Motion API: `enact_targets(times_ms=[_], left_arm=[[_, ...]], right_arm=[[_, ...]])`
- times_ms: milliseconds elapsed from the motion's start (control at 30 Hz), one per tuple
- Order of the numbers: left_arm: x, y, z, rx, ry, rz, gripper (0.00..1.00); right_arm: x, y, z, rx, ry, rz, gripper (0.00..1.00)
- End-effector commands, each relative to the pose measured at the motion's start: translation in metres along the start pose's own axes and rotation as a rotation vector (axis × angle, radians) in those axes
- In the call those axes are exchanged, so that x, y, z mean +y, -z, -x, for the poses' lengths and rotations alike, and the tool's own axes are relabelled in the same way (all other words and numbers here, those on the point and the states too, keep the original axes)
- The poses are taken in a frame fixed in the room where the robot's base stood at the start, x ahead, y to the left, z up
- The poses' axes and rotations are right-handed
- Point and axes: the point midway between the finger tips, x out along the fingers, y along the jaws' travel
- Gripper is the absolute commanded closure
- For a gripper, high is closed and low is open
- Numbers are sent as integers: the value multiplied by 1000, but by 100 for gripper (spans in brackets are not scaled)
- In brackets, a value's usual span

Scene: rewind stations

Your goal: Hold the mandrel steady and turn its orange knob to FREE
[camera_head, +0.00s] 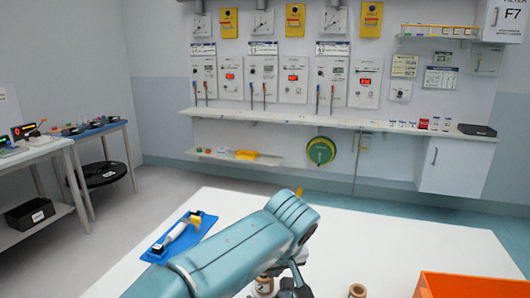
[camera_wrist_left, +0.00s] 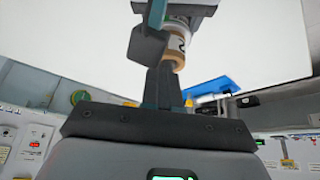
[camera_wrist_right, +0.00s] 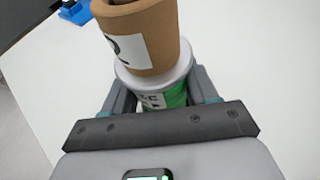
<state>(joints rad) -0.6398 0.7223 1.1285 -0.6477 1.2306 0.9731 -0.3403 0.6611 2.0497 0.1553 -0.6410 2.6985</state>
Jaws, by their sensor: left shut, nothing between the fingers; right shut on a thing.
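My left gripper (camera_head: 296,284) is at the bottom of the head view; in the left wrist view its fingers (camera_wrist_left: 152,42) are shut and empty, in front of a tan core. My right gripper (camera_wrist_right: 163,98) is shut on a green and silver cylinder (camera_wrist_right: 172,94), which I take for the mandrel. A brown core (camera_wrist_right: 140,38) labelled 2 stands on its silver collar, slightly tilted in this view. The core also shows in the left wrist view (camera_wrist_left: 177,52). No orange knob is visible. The right gripper does not show in the head view.
A blue tray (camera_head: 205,221) holding a pale rod lies on the white table (camera_head: 400,240). A tan ring-shaped top (camera_head: 357,290) shows at the front edge. An orange bin (camera_head: 470,287) stands at front right. The table's middle right is clear.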

Motion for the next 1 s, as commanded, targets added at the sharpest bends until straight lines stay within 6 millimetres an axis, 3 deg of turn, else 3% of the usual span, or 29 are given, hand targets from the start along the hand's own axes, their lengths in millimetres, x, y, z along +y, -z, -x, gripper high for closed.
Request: enact_targets(times_ms=[1000], left_arm=[[-6,8,-6,1,4,2,100]], right_arm=[[1,5,0,11,-2,-1,82]])
